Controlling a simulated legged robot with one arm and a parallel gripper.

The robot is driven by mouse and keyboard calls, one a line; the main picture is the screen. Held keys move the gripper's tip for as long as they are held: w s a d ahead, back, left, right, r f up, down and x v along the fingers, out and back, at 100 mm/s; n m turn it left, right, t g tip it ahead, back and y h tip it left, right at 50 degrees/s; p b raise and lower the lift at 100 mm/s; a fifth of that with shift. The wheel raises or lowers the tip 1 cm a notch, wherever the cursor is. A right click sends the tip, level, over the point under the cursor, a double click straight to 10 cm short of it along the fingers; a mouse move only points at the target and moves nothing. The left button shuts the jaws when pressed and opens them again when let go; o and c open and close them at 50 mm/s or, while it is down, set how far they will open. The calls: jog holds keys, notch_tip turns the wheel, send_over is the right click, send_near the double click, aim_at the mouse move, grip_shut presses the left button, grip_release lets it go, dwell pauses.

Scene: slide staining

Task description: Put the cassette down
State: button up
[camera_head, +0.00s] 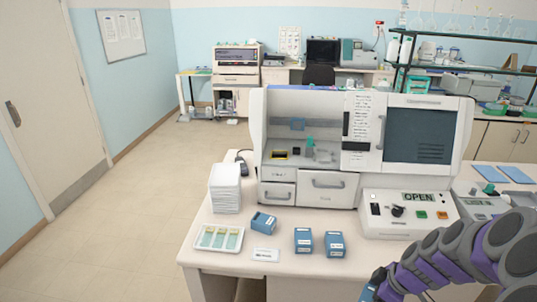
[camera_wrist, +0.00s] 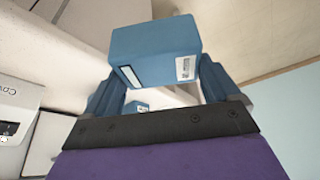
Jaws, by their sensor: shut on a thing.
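A blue cassette (camera_wrist: 155,50) with white labels sits between the two blue fingers of my gripper (camera_wrist: 158,78) in the wrist view. My gripper is shut on it. In the head view my arm comes in at the lower right, and its blue end (camera_head: 373,286) is cut off by the bottom edge. I cannot tell there whether the blue part is finger or cassette. Three similar blue boxes stand on the table: a tilted one (camera_head: 263,222), a middle one (camera_head: 303,240) and a right one (camera_head: 335,244).
The white staining machine (camera_head: 310,188) stands on the table (camera_head: 215,257), its left bay open to view. A control box (camera_head: 408,222) reads OPEN. A slide tray (camera_head: 219,237), a white stack (camera_head: 225,187) and a small label card (camera_head: 265,255) lie at the left. Bare tabletop shows near the front edge.

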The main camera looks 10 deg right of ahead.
jog(key=w+a+m+t+h, duration=0.1)
jog(key=w+a+m+h, duration=0.2)
jog(key=w+a+m, duration=0.6)
jog(key=w+a, duration=0.5)
jog(key=a, duration=0.4)
jog(key=shift+w+a, duration=0.3)
jog(key=shift+a, duration=0.1)
jog(key=shift+d+f, duration=0.1)
